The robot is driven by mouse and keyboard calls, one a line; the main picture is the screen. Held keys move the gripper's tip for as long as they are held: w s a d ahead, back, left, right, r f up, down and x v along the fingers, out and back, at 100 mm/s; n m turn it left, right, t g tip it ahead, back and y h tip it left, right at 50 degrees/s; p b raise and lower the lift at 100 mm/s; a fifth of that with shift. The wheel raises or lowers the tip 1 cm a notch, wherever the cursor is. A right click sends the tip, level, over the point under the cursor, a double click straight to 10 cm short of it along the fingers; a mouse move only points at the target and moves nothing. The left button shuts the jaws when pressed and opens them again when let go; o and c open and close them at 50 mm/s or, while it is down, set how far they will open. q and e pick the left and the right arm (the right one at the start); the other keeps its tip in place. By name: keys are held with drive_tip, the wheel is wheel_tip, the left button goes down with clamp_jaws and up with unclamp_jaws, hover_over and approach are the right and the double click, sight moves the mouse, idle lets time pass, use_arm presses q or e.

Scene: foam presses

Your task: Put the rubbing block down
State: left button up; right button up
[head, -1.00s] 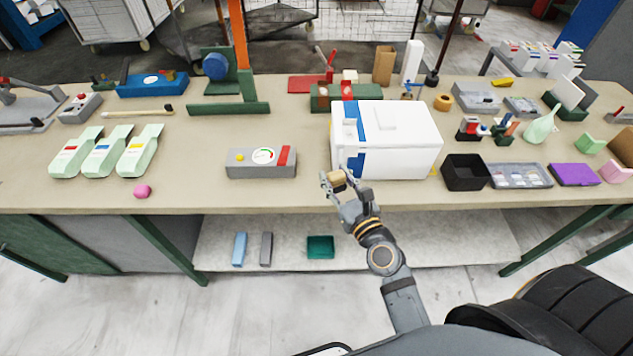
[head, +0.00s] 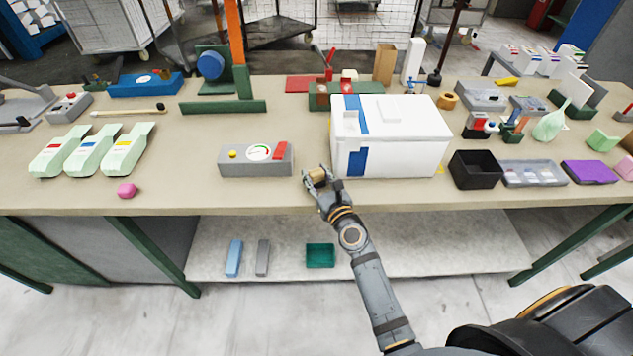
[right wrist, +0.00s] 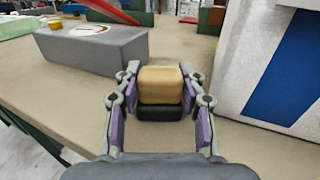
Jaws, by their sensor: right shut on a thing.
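The rubbing block (head: 317,174) is small, tan on top with a dark lower layer. It also shows in the right wrist view (right wrist: 160,86), between the two fingers. My right gripper (head: 319,178) is shut on it, over the front part of the bench, between the grey gauge box and the white box. In the right wrist view my right gripper (right wrist: 160,95) has a finger against each side of the block. Whether the block's underside touches the bench top is hard to tell. My left gripper is not in view.
The grey gauge box (head: 256,160) stands left of my right gripper. The white box with a blue stripe (head: 410,140) stands close on the right. A pink lump (head: 126,190) lies near the front edge. The bench top (head: 220,195) is clear in front of the gauge box.

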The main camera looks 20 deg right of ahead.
drive_tip(key=shift+r, duration=0.15)
drive_tip(key=o, duration=1.2)
drive_tip(key=shift+r+p, duration=0.2)
drive_tip(key=shift+p, duration=0.1)
drive_tip(key=s+d+b, duration=0.1)
drive_tip(key=s+b, duration=0.2)
drive_tip(key=s, duration=0.9)
drive_tip(key=shift+d+f+b, duration=0.15)
drive_tip(key=shift+b, duration=0.15)
